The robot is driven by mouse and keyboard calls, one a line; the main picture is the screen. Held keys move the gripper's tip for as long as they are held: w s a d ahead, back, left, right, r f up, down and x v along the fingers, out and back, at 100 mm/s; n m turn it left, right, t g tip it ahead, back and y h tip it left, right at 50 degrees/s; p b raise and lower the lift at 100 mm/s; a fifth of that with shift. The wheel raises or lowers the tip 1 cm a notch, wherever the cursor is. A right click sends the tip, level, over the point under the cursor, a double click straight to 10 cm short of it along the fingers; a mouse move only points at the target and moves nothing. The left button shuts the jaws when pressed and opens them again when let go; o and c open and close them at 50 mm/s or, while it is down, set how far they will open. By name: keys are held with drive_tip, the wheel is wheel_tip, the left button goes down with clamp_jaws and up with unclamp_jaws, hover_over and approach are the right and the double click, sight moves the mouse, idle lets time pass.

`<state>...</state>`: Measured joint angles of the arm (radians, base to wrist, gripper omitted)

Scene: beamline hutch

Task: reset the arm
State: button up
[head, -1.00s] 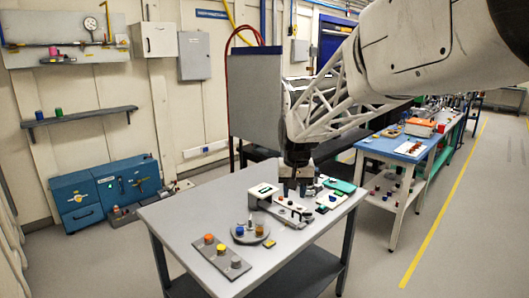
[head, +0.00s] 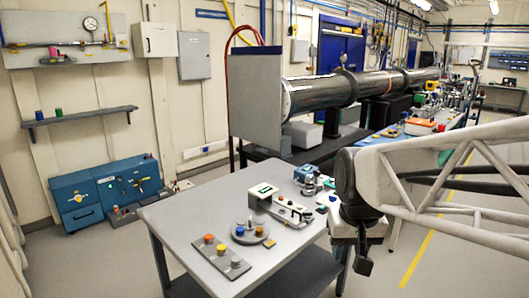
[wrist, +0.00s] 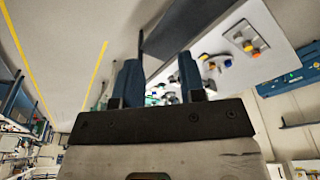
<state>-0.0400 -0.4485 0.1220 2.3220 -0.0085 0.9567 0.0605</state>
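My gripper (wrist: 158,78) shows in the wrist view with its two dark blue fingers apart and nothing between them. In the head view my gripper (head: 364,266) hangs low off the right side of the grey table (head: 185,222), clear of the things on it. My arm reaches in from the right edge of the head view. The fingertips are too small to tell apart there.
The table holds a white-and-green device (head: 264,192), a round grey dish (head: 262,234) with small pieces, and a grey tray (head: 236,268) with coloured caps. A blue bench (head: 385,135) stands behind. The floor at right is open, with a yellow line (head: 425,255).

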drive_tip(key=s+d+f, duration=0.2)
drive_tip(key=s+f, duration=0.2)
drive_tip(key=s, duration=0.7)
drive_tip(key=shift+s, duration=0.4)
